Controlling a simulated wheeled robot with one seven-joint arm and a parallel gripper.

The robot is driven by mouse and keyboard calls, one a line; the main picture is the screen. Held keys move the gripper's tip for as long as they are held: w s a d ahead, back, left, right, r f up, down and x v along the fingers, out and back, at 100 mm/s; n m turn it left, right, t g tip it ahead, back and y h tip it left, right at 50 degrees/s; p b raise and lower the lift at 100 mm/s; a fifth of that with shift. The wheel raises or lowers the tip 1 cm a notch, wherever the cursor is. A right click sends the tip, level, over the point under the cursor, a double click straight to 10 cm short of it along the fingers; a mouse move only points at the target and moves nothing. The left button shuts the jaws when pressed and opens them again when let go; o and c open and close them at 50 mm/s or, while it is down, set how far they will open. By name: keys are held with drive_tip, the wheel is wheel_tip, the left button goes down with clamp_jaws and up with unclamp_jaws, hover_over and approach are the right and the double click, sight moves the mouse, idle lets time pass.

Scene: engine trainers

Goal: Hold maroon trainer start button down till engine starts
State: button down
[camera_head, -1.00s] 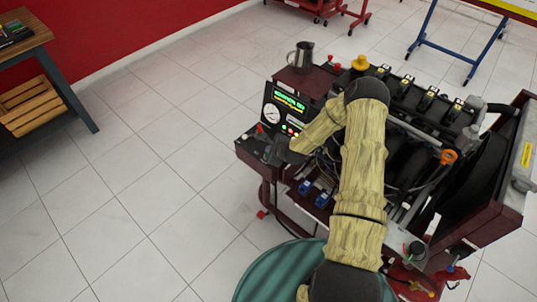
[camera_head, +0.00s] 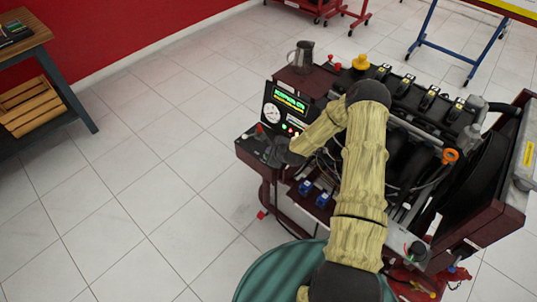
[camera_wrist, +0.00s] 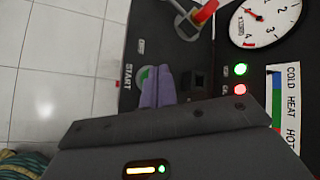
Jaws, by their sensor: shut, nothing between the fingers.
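The maroon engine trainer (camera_head: 251,160) stands right of centre in the head view, with its control panel facing left. In the wrist view its green start button (camera_wrist: 144,74) sits beside the white START label (camera_wrist: 128,75). My gripper (camera_wrist: 150,82) is shut, with its purple fingers together over the button and hiding most of it. The tips look at or against the button, but I cannot tell how far it is pressed. In the head view my gripper (camera_head: 276,153) is a small dark shape at the panel's lower part, and the button is hidden.
A lit display (camera_head: 291,98) and a round gauge (camera_wrist: 265,20) are on the panel. A green light (camera_wrist: 240,69) and a red light (camera_wrist: 240,90) glow near my fingers. A red-tipped switch (camera_wrist: 204,13) is close by. A metal mug (camera_head: 301,57) stands on top.

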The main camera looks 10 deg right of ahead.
drive_tip(key=shift+f+b, duration=0.35)
drive_tip(key=shift+f, duration=0.15)
idle(2.4)
drive_tip(key=shift+r+p, duration=0.65)
drive_tip(key=shift+r, duration=0.35)
drive_tip(key=shift+r+p, duration=1.75)
drive_tip(key=shift+r, duration=0.75)
